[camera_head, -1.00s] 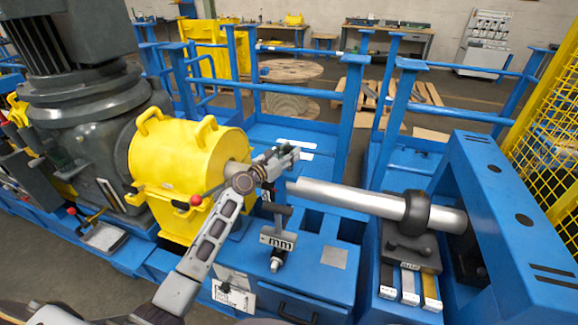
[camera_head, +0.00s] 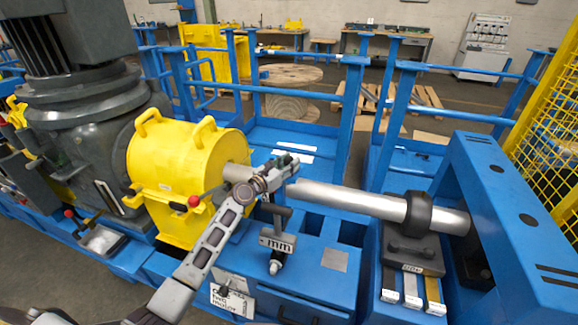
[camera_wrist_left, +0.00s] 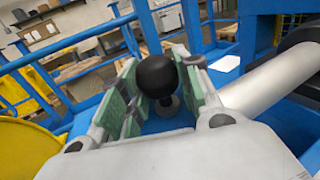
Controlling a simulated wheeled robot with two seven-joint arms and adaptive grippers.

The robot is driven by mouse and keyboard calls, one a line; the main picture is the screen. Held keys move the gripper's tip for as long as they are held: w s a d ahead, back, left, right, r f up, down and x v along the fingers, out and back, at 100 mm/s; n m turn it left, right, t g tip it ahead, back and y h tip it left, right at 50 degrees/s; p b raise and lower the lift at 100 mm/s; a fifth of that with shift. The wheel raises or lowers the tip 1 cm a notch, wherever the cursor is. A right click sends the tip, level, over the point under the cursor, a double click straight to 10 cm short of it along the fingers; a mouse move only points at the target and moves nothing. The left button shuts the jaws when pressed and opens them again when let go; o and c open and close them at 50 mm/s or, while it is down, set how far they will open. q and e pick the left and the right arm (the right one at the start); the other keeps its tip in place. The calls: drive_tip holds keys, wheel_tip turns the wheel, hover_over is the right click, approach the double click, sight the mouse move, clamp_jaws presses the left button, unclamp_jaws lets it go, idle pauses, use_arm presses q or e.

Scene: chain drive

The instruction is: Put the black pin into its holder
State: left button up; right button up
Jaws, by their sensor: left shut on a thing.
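My left gripper (camera_head: 284,168) is beside the cut end of the grey shaft (camera_head: 345,199), in the gap between it and the yellow housing. In the left wrist view, my left gripper (camera_wrist_left: 155,85) has its green pads closed around a black ball-headed piece, which I take to be the black pin (camera_wrist_left: 157,76). A short grey stem shows below the ball; its lower end is hidden. In the head view the fingers hide the pin. A metal block marked "mm" (camera_head: 277,240) with a dark T-shaped handle stands below the gripper. I cannot tell which part is the holder. My right gripper is out of view.
The yellow housing (camera_head: 190,165) stands close left of the gripper. The shaft carries a black collar (camera_head: 418,214) and runs into a blue frame (camera_head: 505,225) at the right. Blue railings (camera_head: 345,130) stand behind. The blue deck has open slots near the block.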

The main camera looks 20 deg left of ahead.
use_arm(q)
drive_tip(key=shift+r, duration=0.1)
drive_tip(key=o, duration=0.7)
drive_tip(key=shift+f, duration=0.2)
drive_tip(key=shift+c, duration=0.2)
drive_tip(key=shift+o, duration=2.1)
drive_tip(key=shift+r, duration=0.25)
drive_tip(key=shift+s+a+f, duration=0.1)
drive_tip(key=shift+s, duration=0.1)
drive_tip(key=shift+v, duration=0.95)
drive_tip(key=v, duration=0.9)
drive_tip(key=shift+s+a, duration=0.15)
drive_tip(key=shift+s, duration=0.15)
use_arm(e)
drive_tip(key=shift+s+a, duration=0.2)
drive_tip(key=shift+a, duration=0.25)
